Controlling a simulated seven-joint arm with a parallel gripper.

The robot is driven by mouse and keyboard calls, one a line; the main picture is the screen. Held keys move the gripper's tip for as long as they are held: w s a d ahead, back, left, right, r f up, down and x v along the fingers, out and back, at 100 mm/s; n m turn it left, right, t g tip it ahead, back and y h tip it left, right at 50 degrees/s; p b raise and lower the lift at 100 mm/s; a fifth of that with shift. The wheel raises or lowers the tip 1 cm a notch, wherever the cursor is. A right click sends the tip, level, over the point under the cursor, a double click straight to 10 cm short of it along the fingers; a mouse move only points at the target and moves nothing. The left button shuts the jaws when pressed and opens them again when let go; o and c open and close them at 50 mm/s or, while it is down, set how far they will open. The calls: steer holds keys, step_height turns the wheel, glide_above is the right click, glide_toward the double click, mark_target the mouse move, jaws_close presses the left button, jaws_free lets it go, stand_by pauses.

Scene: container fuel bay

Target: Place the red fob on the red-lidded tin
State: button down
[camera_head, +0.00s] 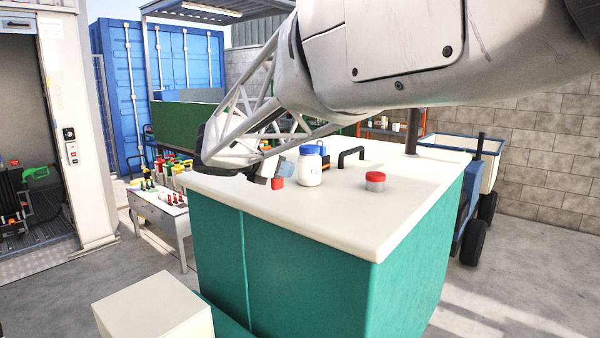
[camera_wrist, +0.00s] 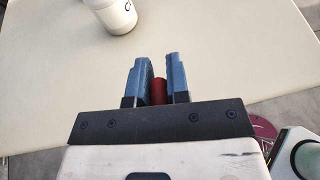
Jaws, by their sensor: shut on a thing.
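The red fob (camera_head: 277,183) is held between the blue fingers of my gripper (camera_head: 283,172), over the left part of the white countertop. In the wrist view the fob (camera_wrist: 159,92) shows as a small red piece between the two fingers (camera_wrist: 159,72); its lower part is hidden. The red-lidded tin (camera_head: 375,182) stands upright on the countertop to the right of my gripper, clear of it. It has a red lid and a pale body. It does not show in the wrist view.
A white jar with a blue lid (camera_head: 310,166) stands between my gripper and the tin; the jar (camera_wrist: 115,14) is ahead in the wrist view. A black handle (camera_head: 351,156) rises behind. The countertop (camera_head: 330,219) is clear in front. A small tool table (camera_head: 160,215) stands left.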

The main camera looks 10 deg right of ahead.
steer(key=s+d+r+m+g, duration=0.1)
steer(key=s+d+r, duration=0.1)
steer(key=d, duration=1.1)
steer(key=s+d+r+m+g+h, duration=0.1)
steer(key=s+d+r+m+g, duration=0.1)
steer(key=d, duration=1.1)
steer(key=shift+s+h, duration=0.3)
steer(key=shift+s, duration=0.1)
steer(key=shift+w+r, duration=0.1)
glide_above(380, 175)
steer(key=shift+w+f, duration=0.15)
steer(key=shift+f, duration=0.6)
steer(key=shift+f, duration=0.1)
steer(key=shift+f, duration=1.65)
steer(key=shift+f, duration=0.15)
steer(key=c, duration=1.1)
jaws_free()
